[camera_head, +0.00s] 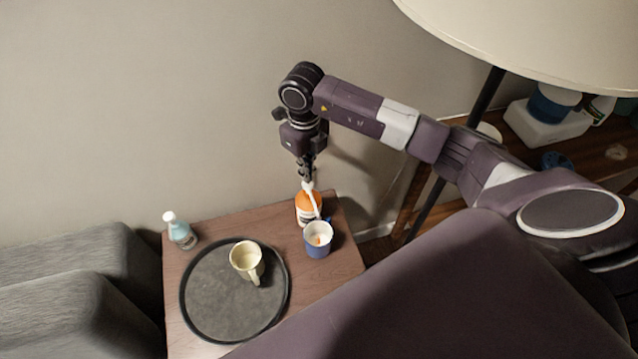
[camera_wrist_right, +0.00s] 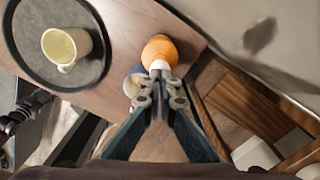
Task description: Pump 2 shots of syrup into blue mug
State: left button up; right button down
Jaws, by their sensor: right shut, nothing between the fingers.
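The syrup bottle (camera_head: 308,207), orange with a white pump top, stands on the small wooden table; it also shows in the right wrist view (camera_wrist_right: 160,48). The blue mug (camera_head: 318,243) stands right in front of it, under the pump's spout. In the right wrist view the mug (camera_wrist_right: 132,82) is partly hidden by my fingers. My right gripper (camera_head: 306,176) points down over the pump head, shut and empty, with its fingertips (camera_wrist_right: 160,72) at or just above the pump; I cannot tell whether they touch.
A dark round tray (camera_head: 215,310) with a cream mug (camera_head: 246,260) lies on the wooden table (camera_head: 175,270). A light-blue pump bottle (camera_head: 181,231) stands at the back left. A lampshade (camera_head: 540,40) hangs at upper right, and a grey sofa (camera_head: 70,285) is at left.

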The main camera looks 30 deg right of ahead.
jog(key=shift+f, duration=0.1)
dwell(0.4)
jog(key=shift+f+b, duration=1.35)
jog(key=shift+f, duration=0.2)
jog(key=shift+s, duration=0.1)
jog(key=shift+r+p, duration=1.1)
jog(key=shift+r, duration=0.6)
notch_tip(320, 180, up, 6)
jog(key=p, duration=0.3)
jog(key=shift+p, duration=0.4)
